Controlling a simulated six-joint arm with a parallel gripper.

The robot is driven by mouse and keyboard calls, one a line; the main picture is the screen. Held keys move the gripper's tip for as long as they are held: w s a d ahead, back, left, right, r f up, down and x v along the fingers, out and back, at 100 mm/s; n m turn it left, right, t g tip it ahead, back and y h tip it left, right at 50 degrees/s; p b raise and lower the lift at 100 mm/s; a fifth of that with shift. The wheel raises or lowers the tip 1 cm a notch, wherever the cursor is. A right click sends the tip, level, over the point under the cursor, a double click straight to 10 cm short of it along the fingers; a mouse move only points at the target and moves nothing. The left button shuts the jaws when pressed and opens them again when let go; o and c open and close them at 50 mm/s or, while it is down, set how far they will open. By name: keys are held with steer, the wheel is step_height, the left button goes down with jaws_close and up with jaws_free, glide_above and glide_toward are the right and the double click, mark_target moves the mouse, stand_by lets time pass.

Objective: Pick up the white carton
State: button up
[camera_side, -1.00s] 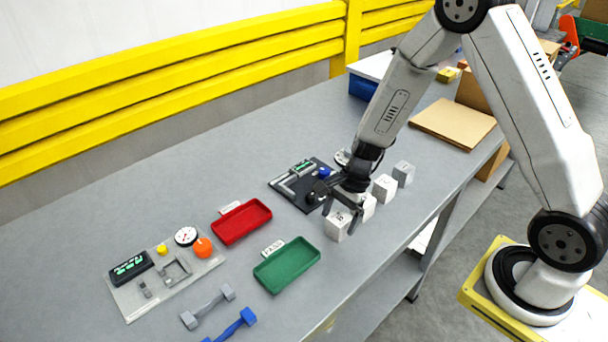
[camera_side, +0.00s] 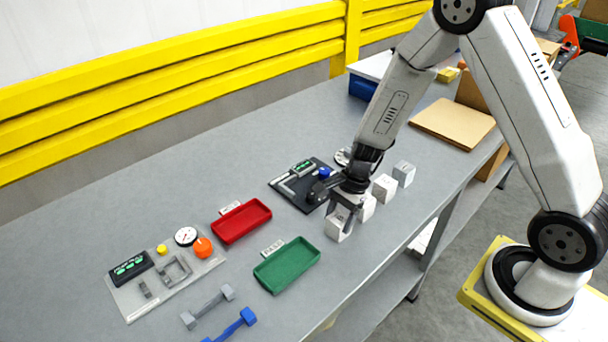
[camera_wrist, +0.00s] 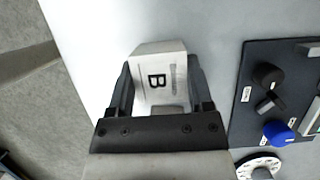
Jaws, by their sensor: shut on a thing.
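A white carton (camera_side: 337,231) stands on the grey bench at the near end of a row of small cartons. In the wrist view the carton (camera_wrist: 158,75) shows a label with a large "B" on its top. My gripper (camera_side: 345,215) is down over this carton. In the wrist view my gripper (camera_wrist: 160,85) has a finger on each side of the carton, shut on it. The carton appears to rest on the bench still; its lower part is hidden in the wrist view.
Several other cartons (camera_side: 384,187) stand in line behind. A black panel with knobs (camera_side: 300,184) lies left of the gripper. A red tray (camera_side: 241,222) and a green tray (camera_side: 287,265) lie further left. The bench edge is close on the right.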

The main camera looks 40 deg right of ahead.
mark_target(339, 217)
steer(key=shift+r, duration=5)
steer(key=shift+w, duration=0.15)
steer(key=w+d+f, duration=0.1)
steer(key=w, duration=0.7)
steer(key=w+d+f, duration=0.1)
steer(key=w+d, duration=0.1)
steer(key=w, duration=0.7)
steer(key=shift+f, duration=0.4)
steer(key=shift+a+f, duration=0.1)
steer(key=shift+f, duration=0.1)
steer(key=shift+f, duration=2.8)
